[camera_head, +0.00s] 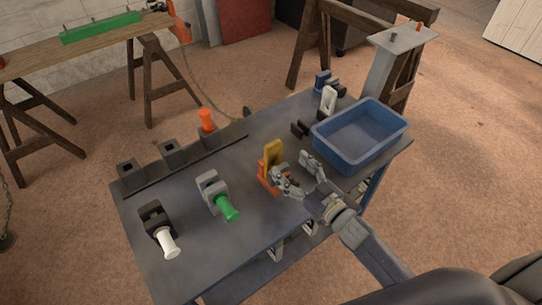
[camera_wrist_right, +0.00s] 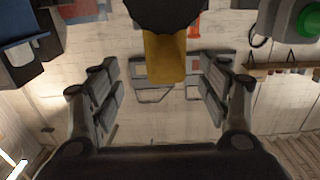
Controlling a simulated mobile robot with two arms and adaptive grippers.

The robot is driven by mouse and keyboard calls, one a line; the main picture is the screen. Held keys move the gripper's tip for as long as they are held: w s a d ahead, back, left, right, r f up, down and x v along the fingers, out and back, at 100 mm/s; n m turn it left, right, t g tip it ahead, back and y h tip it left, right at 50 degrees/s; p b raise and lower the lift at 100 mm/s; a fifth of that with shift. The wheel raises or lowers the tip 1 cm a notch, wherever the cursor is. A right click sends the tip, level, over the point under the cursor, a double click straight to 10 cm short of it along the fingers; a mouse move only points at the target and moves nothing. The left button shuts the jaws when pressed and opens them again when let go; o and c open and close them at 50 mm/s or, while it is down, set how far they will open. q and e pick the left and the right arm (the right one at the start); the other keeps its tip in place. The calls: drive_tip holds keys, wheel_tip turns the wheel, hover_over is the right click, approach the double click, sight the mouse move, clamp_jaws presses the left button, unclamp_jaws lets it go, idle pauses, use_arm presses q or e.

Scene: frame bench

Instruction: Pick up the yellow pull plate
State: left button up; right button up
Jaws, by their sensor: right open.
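The yellow pull plate (camera_head: 273,152) stands upright in an orange holder (camera_head: 267,183) near the middle of the grey bench. It also shows in the right wrist view (camera_wrist_right: 165,60), between the two fingers and beyond them, its far end hidden by a dark round shape. My right gripper (camera_head: 291,165) is just right of the plate, low over the bench, its fingers spread and pointing toward it. In the right wrist view the open gripper (camera_wrist_right: 162,78) holds nothing. My left gripper is not in view.
A blue bin (camera_head: 345,155) stands close on the right. A green-handled grey block (camera_head: 213,192) and a white-handled black block (camera_head: 155,222) are on the left. An orange-topped piece (camera_head: 207,121) stands in a dark rail behind. Bare bench lies between these.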

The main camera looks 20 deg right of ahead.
sight(275, 153)
drive_tip(key=shift+x, duration=1.05)
drive_tip(key=shift+w+a, duration=0.15)
drive_tip(key=shift+w, duration=0.15)
drive_tip(key=p+x, duration=0.1)
drive_tip(key=x, duration=0.1)
drive_tip(key=p+x, duration=0.1)
drive_tip(key=x, duration=0.1)
drive_tip(key=shift+w+a+r, duration=0.15)
drive_tip(key=shift+a+r, duration=0.05)
drive_tip(key=shift+a, duration=0.2)
drive_tip(key=shift+w+a+f, duration=0.1)
drive_tip(key=shift+w+a, duration=0.05)
drive_tip(key=shift+w, duration=0.25)
drive_tip(key=c, duration=0.3)
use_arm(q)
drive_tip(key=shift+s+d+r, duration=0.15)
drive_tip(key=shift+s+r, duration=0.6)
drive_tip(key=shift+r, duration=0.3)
use_arm(e)
drive_tip(key=c, duration=1.2)
